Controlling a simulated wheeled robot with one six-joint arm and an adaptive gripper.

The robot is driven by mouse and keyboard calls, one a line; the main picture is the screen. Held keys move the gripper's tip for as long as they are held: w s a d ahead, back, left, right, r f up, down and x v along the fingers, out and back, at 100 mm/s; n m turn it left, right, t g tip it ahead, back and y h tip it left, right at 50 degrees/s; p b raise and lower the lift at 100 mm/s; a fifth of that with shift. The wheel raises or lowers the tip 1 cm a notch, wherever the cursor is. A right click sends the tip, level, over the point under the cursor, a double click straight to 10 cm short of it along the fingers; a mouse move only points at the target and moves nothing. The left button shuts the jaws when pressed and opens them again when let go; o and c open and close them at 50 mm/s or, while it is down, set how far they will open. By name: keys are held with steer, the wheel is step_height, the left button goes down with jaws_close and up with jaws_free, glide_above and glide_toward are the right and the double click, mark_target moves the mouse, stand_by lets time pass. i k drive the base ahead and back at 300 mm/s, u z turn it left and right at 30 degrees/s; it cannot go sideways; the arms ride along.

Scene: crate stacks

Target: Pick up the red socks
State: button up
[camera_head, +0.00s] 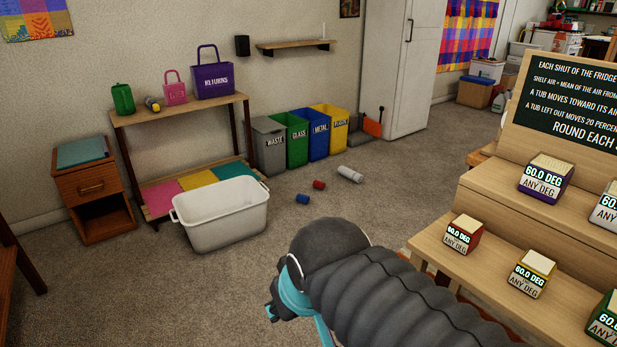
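A small red bundle (319,184) lies on the carpet in front of the colored bins; it may be the red socks, but it is too small to be sure. A similar blue bundle (302,199) lies to its lower left. My dark ribbed arm with a teal band fills the lower middle of the view. My gripper (273,306) seems to be at its lower left end, well nearer to me than the red bundle and apart from it. Its fingers are mostly hidden, so I cannot tell whether it is open or shut.
A white-grey cylinder (350,174) lies right of the red bundle. A white tub (222,228) stands on the floor to the left, before a wooden shelf (180,113). Stepped wooden shelving (480,262) with small labelled boxes is close on the right.

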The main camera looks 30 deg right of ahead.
mark_target(320, 185)
steer(key=i, duration=1.55)
steer(key=z, duration=1.45)
steer(key=i, duration=2.4)
steer(key=u, duration=0.55)
